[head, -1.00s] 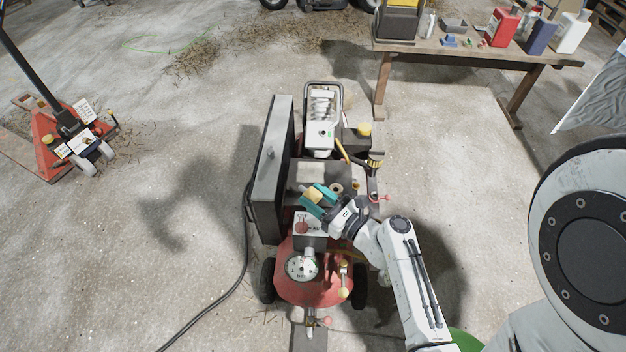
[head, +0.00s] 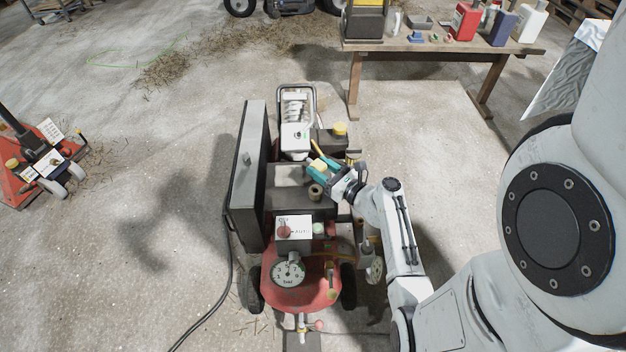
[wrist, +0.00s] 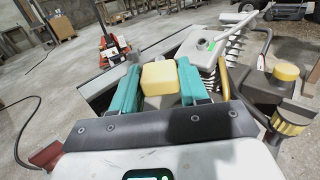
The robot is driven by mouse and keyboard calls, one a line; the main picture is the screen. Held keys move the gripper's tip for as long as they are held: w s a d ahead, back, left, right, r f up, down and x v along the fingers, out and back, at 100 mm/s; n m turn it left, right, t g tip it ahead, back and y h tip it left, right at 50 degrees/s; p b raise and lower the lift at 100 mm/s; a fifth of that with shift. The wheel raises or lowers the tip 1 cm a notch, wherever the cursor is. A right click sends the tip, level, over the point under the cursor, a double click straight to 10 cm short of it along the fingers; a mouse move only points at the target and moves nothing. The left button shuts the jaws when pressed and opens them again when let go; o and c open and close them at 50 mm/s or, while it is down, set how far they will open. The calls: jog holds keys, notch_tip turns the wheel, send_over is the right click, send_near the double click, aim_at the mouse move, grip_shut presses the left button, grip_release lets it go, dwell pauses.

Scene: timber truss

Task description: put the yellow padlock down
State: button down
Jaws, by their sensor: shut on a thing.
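The yellow padlock (wrist: 160,78) is a small block-shaped body between the two teal fingers of my gripper (wrist: 158,84) in the wrist view. My gripper is shut on it. In the head view my gripper (head: 320,170) is above the dark top of the machine, with the padlock (head: 318,166) showing as a small yellow patch between the fingers. The padlock's shackle is not clearly visible. I cannot tell whether the padlock touches the surface below.
A red-tanked compressor (head: 300,290) with a gauge stands below my arm. Its tall dark panel (head: 247,175) rises on the left, its engine (head: 296,137) beyond. A wooden bench (head: 440,50) with bottles is at the back right. A red pallet jack (head: 40,165) stands left.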

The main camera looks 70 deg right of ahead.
aim_at(314, 183)
jog(key=w+f, duration=0.1)
jog(key=d+f+b, duration=0.1)
jog(key=w+f, duration=0.1)
jog(key=shift+w+d+f, duration=0.25)
jog(key=shift+w+f, duration=0.05)
jog(key=shift+f, duration=0.05)
jog(key=shift+w+d+f+b, duration=0.1)
jog(key=shift+f+b, duration=0.35)
jog(key=shift+f, duration=0.45)
jog(key=shift+w+d+f+b, duration=0.1)
jog(key=shift+f+b, duration=0.35)
jog(key=shift+f, duration=0.4)
jog(key=shift+a, duration=0.1)
jog(key=shift+s+a+f+b, duration=0.1)
jog(key=shift+a+f+b, duration=0.1)
jog(key=shift+f+b, duration=0.5)
jog(key=c, duration=0.6)
grip_release()
jog(key=shift+f, duration=0.2)
jog(key=shift+o, duration=0.2)
jog(key=shift+r+p, duration=0.5)
jog(key=shift+p, duration=0.05)
jog(key=v, duration=1.1)
jog(key=shift+s+r+p, duration=0.35)
jog(key=shift+s+p, duration=0.1)
